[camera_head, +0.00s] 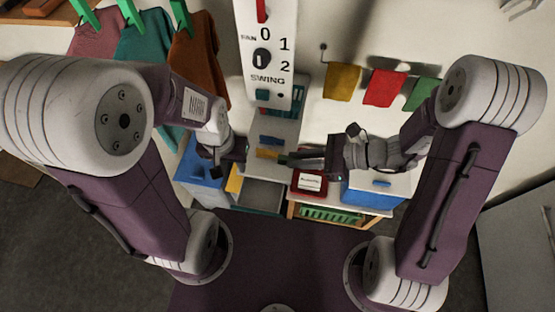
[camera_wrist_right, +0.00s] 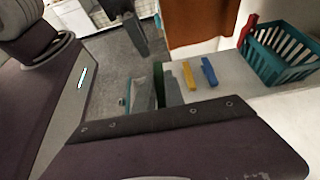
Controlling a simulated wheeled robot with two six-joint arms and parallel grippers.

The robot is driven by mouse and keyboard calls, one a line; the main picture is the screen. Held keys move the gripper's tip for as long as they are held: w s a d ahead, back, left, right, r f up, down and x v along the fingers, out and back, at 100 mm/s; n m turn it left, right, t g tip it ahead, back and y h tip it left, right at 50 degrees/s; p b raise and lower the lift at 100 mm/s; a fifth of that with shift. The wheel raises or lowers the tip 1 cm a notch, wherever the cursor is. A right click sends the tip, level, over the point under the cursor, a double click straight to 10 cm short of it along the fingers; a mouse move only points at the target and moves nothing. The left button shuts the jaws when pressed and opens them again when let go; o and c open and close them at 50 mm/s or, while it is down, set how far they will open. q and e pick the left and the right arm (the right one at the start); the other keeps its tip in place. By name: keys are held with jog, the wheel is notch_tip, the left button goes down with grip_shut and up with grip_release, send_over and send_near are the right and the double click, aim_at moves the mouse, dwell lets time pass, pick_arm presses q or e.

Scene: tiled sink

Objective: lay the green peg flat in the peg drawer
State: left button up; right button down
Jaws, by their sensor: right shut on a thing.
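The green peg (camera_head: 283,158) shows as a small dark green piece at the tip of my right gripper (camera_head: 292,160). In the right wrist view the green peg (camera_wrist_right: 158,82) is beside a grey finger, and my right gripper is shut on it. Much of the peg is hidden. An open drawer (camera_head: 262,194) with a grey inside lies below and left of the right gripper in the head view. I take it for the peg drawer. My left gripper (camera_head: 230,152) is up and left of that drawer. Its jaw opening is too small to tell.
A blue bar (camera_head: 271,140) and a yellow bar (camera_head: 267,154) lie on the white counter near the right gripper. A red box (camera_head: 309,183) stands right of the drawer. Blue boxes flank the area. A teal basket (camera_wrist_right: 283,52) stands farther along the counter.

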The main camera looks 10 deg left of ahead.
jog(key=v, duration=0.4)
jog(key=shift+s+r, duration=0.2)
jog(key=shift+s, duration=0.1)
